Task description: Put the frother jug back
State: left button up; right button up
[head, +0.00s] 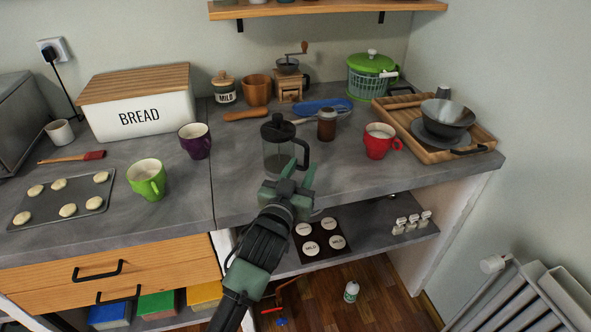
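The frother jug (275,156), a clear glass jug with a black lid, knob and handle, is upright near the front of the counter's middle. My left gripper (298,170) is at the jug's handle side, coming from the front. Its fingers are apart near the lower end of the black handle. I cannot tell whether they grip the handle. The gripper hides the jug's lower right part, so I cannot tell whether its base touches the counter. My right gripper is not in view.
A purple mug (195,142) and green mug (147,180) are left. A shelf (375,228) lies below the counter. The counter's front right is clear.

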pick_arm(q)
jog(key=p+v, duration=0.1)
jog(key=v, duration=0.3)
jog(key=shift+s+a, duration=0.1)
jog(key=shift+s, duration=0.25)
dwell(0.4)
